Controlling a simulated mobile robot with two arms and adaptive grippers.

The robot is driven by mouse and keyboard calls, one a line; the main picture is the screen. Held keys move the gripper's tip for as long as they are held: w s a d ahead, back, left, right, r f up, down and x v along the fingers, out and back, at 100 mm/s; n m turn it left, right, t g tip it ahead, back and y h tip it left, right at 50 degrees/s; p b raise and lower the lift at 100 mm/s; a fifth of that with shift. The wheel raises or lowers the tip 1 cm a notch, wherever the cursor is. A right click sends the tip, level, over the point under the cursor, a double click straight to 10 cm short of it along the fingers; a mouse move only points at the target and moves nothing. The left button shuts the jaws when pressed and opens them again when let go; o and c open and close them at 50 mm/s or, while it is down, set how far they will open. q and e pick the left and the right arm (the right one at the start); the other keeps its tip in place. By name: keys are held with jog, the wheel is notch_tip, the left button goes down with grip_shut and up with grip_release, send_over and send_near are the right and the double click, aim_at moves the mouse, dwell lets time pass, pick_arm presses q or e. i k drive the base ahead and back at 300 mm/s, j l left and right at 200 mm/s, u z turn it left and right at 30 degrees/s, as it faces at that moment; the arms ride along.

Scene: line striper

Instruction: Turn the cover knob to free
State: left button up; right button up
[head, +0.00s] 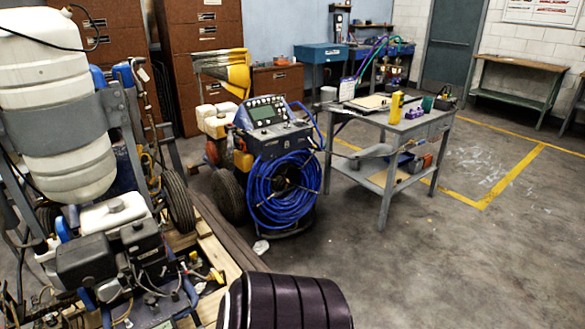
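The line striper stands at the left, with a big white tank (55,110) in a grey metal frame. Below the tank is its engine, with a black box-like cover (85,262) and a white part with a round cap (115,212) on top. The cover knob is too small to make out with certainty. Neither of my grippers shows in this view. I cannot tell from here whether either is open or shut.
A blue machine with a control panel (266,115) and a coiled blue hose (280,190) stands at the middle. A grey table (345,115) with small items is to its right. Wooden boards (215,245) lie by the striper. The floor at right is clear.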

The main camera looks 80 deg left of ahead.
aim_at(136, 225)
jog(key=u, duration=3.75)
